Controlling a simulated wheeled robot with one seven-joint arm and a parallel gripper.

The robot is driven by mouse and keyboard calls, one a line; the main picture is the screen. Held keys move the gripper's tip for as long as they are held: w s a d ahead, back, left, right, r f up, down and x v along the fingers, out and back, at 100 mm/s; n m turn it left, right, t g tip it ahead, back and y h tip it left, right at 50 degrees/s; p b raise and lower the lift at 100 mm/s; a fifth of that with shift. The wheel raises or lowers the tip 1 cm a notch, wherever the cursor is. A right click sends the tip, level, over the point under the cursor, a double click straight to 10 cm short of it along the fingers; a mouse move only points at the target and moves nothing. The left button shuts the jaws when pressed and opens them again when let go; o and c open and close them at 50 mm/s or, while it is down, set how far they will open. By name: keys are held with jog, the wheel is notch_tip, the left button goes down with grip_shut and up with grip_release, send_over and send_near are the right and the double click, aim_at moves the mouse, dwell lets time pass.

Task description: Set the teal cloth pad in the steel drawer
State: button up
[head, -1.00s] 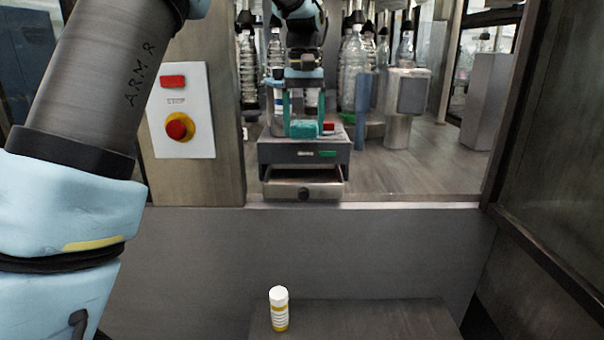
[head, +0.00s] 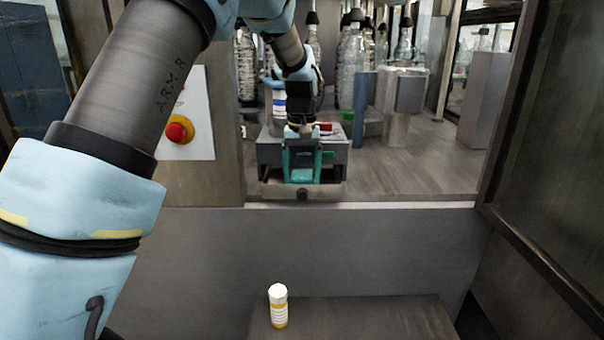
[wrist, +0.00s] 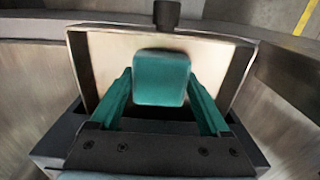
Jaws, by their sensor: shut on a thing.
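The teal cloth pad (wrist: 161,78) is between the fingertips of my gripper (wrist: 160,88) in the wrist view. My gripper (head: 301,177) is shut on the pad (head: 301,175), which shows small between the teal fingers in the head view. The steel drawer (head: 333,192) is pulled out from the grey cabinet. In the wrist view the pad is over the open drawer (wrist: 105,60), inside its rim as seen from above. I cannot tell whether the pad touches the drawer floor.
A red object (head: 325,127) lies on the cabinet top (head: 340,143), with a white and blue bottle (head: 279,103) behind. A red stop button (head: 178,131) is on the left post. A white-capped bottle (head: 278,306) stands on the lower front ledge.

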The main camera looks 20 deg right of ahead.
aim_at(302, 174)
jog(key=shift+f, duration=0.1)
jog(key=o, duration=1.2)
notch_tip(302, 174, up, 12)
jog(key=shift+r+b, duration=0.15)
jog(key=shift+b, duration=0.95)
